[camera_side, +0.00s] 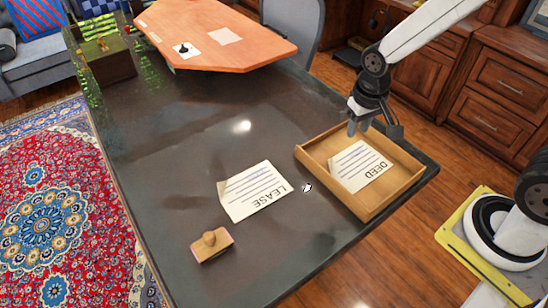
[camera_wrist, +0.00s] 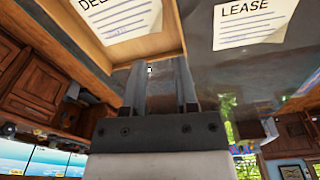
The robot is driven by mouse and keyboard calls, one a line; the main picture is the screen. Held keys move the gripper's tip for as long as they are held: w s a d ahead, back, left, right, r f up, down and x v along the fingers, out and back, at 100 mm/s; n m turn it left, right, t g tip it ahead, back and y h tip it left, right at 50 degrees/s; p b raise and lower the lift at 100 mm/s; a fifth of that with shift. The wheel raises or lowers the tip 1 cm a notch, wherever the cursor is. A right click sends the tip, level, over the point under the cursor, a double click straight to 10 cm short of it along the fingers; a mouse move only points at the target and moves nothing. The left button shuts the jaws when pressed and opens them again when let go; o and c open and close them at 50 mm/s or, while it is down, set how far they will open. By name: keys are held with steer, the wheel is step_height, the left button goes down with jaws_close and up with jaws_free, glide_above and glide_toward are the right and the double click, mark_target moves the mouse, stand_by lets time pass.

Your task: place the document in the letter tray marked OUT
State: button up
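A cream sheet headed LEASE (camera_side: 254,191) lies flat on the dark glossy desk, left of the wooden tray (camera_side: 330,185). It also shows at the upper right of the wrist view (camera_wrist: 254,22). A second sheet, headed DEED (camera_side: 358,165), lies inside the tray; the wrist view shows part of it (camera_wrist: 122,18) at the top. I see no OUT marking on the tray. My gripper (camera_side: 373,128) is above the tray's far side, apart from both sheets. Its fingers (camera_wrist: 160,75) are spread, with nothing held between them.
A small white object (camera_side: 307,187) lies between the LEASE sheet and the tray. A wooden stamp (camera_side: 211,244) lies near the desk's front edge. A raised orange board (camera_side: 215,35) and a dark box (camera_side: 107,60) are at the back. The desk middle is clear.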

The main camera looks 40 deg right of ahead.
steer(key=shift+s+d+r+n+t, duration=0.1)
steer(key=shift+s+r+n+t, duration=0.2)
steer(key=shift+s, duration=0.6)
steer(key=shift+s+d+r+n+t, duration=0.15)
steer(key=shift+s+n+t, duration=0.15)
steer(key=shift+s, duration=0.55)
steer(key=shift+s+d+r+n+t, duration=0.15)
steer(key=shift+s+n, duration=0.25)
steer(key=shift+s, duration=0.5)
steer(key=shift+a, duration=0.1)
